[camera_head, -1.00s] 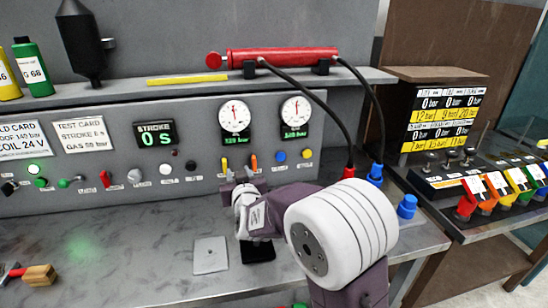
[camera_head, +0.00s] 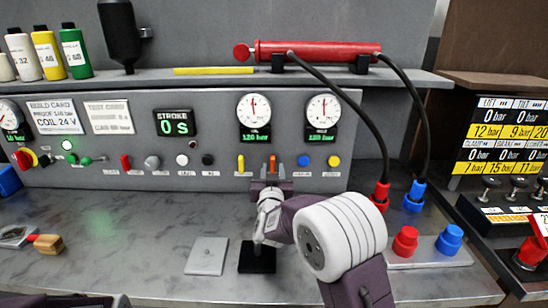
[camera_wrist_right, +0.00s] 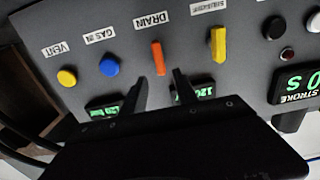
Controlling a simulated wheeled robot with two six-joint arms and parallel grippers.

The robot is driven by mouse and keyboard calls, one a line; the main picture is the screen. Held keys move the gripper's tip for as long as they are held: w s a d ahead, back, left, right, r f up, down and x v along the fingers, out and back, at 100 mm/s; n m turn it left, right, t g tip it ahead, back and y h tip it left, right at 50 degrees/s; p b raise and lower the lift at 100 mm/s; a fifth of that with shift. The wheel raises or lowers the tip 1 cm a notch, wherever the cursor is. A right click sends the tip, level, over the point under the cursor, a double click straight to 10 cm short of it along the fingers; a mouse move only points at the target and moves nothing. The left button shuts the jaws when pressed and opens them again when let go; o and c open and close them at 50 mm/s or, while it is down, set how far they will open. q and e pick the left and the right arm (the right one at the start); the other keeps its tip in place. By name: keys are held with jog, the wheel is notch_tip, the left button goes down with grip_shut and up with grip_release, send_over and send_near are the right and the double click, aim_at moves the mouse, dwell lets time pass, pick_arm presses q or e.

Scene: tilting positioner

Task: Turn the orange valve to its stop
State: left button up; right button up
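The orange valve (camera_head: 272,163) is a small upright lever on the grey panel, between a yellow lever and a blue knob. In the right wrist view the orange lever (camera_wrist_right: 158,58) is under the label DRAIN. My right gripper (camera_head: 271,183) is at the panel just in front of it. In the wrist view the two dark fingers of my right gripper (camera_wrist_right: 160,82) stand apart, with the orange lever between and just beyond their tips. No contact with it shows. My left gripper is not in view.
A yellow lever (camera_head: 240,164) and a blue knob (camera_head: 305,160) flank the valve closely. Two gauges (camera_head: 254,108) sit above. Black hoses (camera_head: 350,110) run down to red and blue couplings at right. A grey plate (camera_head: 206,256) and a black block (camera_head: 257,257) are on the bench.

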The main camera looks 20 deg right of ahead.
aim_at(272, 161)
jog(key=x, duration=0.6)
jog(key=shift+w, duration=0.4)
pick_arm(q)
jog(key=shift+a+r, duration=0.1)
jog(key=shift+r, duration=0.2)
pick_arm(e)
grip_shut()
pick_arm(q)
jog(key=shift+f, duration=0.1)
